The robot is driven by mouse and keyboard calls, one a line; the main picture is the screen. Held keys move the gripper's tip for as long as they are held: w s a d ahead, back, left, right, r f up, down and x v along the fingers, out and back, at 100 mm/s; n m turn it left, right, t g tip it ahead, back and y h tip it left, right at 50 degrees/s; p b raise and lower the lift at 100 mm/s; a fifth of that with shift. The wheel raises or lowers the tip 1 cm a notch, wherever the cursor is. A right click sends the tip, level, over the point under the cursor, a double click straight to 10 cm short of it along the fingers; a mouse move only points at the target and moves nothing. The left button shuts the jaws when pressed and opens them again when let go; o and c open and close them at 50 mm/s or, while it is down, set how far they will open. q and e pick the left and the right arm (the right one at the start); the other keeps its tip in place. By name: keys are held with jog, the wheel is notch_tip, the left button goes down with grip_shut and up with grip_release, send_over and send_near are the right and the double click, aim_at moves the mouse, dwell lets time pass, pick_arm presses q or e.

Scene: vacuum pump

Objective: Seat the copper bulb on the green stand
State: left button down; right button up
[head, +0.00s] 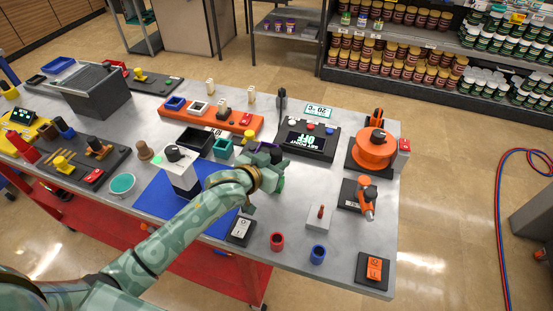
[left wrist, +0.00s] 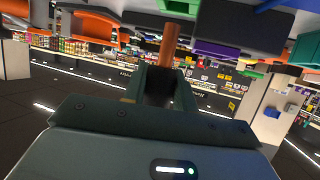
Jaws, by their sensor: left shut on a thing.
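My left gripper (head: 268,163) is over the middle of the table, near the purple piece (head: 264,147). In the left wrist view, a copper-coloured shaft, which I take for the copper bulb (left wrist: 170,42), stands up between the fingers of my left gripper (left wrist: 172,85), which is shut on it. The bulb is hidden behind the gripper in the head view. A green block (head: 222,147) stands left of the gripper; I cannot tell if it is the green stand. A small bright green piece (head: 280,184) shows just below the gripper. My right gripper is not in view.
A black set-point box (head: 308,142) stands right of the gripper. A white block with a reddish peg (head: 320,213), red cup (head: 277,241) and blue cup (head: 318,254) stand in front. A white device (head: 181,172) is on the blue mat (head: 150,200).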

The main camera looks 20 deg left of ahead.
pick_arm(q)
jog(key=shift+f, duration=0.15)
dwell(0.4)
jog(key=shift+p, duration=0.45)
jog(key=shift+s, duration=0.1)
jog(key=shift+f+p, duration=0.15)
jog(key=shift+p, duration=0.15)
jog(key=shift+f, duration=0.25)
dwell(0.5)
jog(key=shift+f+b, duration=0.5)
jog(key=shift+f, duration=0.3)
jog(key=shift+f, duration=0.25)
jog(key=shift+f, duration=0.25)
